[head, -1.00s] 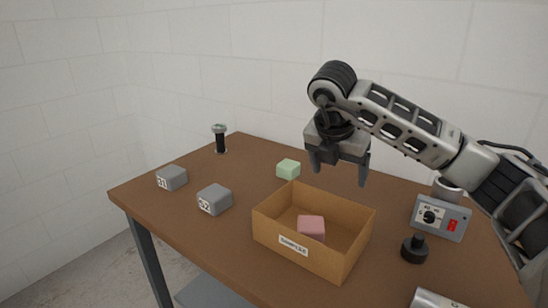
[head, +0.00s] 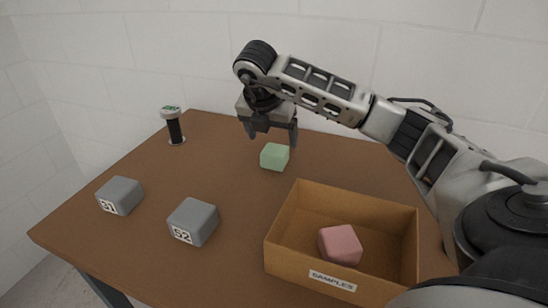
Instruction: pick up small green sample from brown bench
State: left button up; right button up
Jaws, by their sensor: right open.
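The small green sample (head: 275,157) is a pale green block on the brown bench (head: 225,160), behind the cardboard box. My right gripper (head: 271,140) is open, with its fingers pointing down. In the picture it sits just above and slightly left of the green sample. Its fingers look empty, and I cannot tell the exact height or depth gap to the sample. My left gripper is not in view.
An open cardboard box (head: 284,235) labelled SAMPLES holds a pink block (head: 340,244). A black cylinder with a pale top (head: 174,130) stands at the back left. A white wall is behind.

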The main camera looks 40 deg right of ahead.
aim_at(275, 150)
jog(key=p+x, duration=0.1)
jog(key=x, duration=0.6)
jog(key=shift+w+d+f, duration=0.1)
jog(key=shift+w+f, duration=0.1)
jog(key=shift+c, duration=0.3)
jog(key=c, duration=1)
